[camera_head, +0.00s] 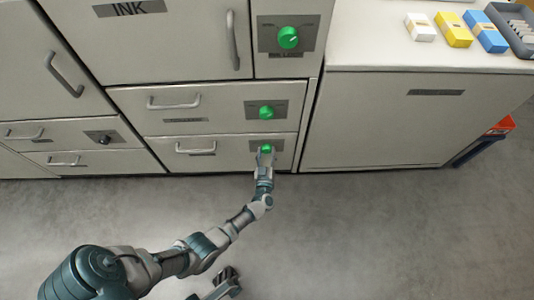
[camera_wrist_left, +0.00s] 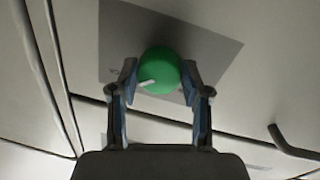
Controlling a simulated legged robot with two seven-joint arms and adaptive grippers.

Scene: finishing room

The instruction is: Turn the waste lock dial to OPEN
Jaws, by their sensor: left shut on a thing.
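A green dial (camera_head: 267,148) sits on a dark plate (camera_head: 281,145) at the right end of the lowest drawer in the cabinet's middle column. My left gripper (camera_head: 266,157) is at this dial, with its fingers on either side. In the left wrist view the green dial (camera_wrist_left: 160,70) lies between the fingertips of my left gripper (camera_wrist_left: 160,78), which is shut on it. A white mark on the dial points to the lower left in that view. The plate's lettering is too small to read. Part of my right gripper (camera_head: 222,284) shows at the bottom edge; its jaws are unclear.
Two more green dials sit above, on the middle drawer (camera_head: 266,112) and the upper panel (camera_head: 288,37). A black knob (camera_head: 104,138) is on the left drawer. Drawer handles (camera_head: 196,151) stick out nearby. White, yellow and blue boxes (camera_head: 453,30) stand on the right counter. The floor is clear.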

